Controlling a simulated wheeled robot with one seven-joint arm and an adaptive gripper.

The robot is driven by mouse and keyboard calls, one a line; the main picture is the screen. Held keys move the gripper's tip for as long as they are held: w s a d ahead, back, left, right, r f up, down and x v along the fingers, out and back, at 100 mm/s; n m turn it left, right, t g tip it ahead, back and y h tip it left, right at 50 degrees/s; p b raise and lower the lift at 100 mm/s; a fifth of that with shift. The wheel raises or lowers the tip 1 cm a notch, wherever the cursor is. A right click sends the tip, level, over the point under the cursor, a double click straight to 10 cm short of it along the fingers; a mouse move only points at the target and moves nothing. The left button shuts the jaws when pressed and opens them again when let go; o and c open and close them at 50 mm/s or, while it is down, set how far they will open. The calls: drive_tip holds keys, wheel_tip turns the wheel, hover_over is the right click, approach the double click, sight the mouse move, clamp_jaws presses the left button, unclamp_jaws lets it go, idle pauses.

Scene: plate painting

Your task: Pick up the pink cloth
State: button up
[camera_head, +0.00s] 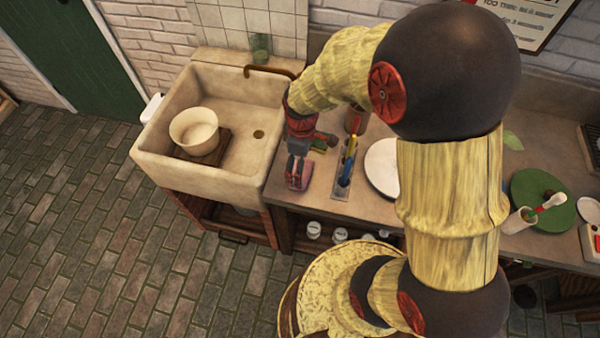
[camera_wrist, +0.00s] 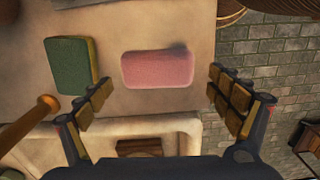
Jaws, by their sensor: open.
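The pink cloth (camera_wrist: 158,69) lies flat on the counter as a small rounded rectangle. In the wrist view it sits ahead of and between my fingers, with its far right corner in shadow. In the head view the pink cloth (camera_head: 306,170) shows just right of my gripper (camera_head: 298,181), partly hidden by it. In the wrist view my gripper (camera_wrist: 162,106) is open, its two padded fingers spread wide on either side, with nothing between the tips. I see no contact with the cloth.
A green and yellow sponge (camera_wrist: 70,66) lies left of the cloth. The sink (camera_head: 150,140) with a white pot (camera_head: 194,131) is to the left. A holder with brushes (camera_head: 343,178) and a white plate (camera_head: 382,168) stand to the right. The counter's front edge is close.

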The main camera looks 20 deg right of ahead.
drive_tip(key=shift+o, duration=0.7)
drive_tip(key=f, duration=0.1)
drive_tip(key=f+b, duration=0.1)
drive_tip(key=f, duration=0.1)
drive_tip(key=f+b, duration=0.1)
drive_tip(key=f, duration=0.1)
drive_tip(key=shift+w, duration=0.3)
drive_tip(key=shift+r, duration=0.1)
drive_tip(key=shift+c, duration=0.4)
drive_tip(key=c, duration=0.9)
wheel_tip(320, 180, up, 10)
drive_tip(key=p, duration=0.3)
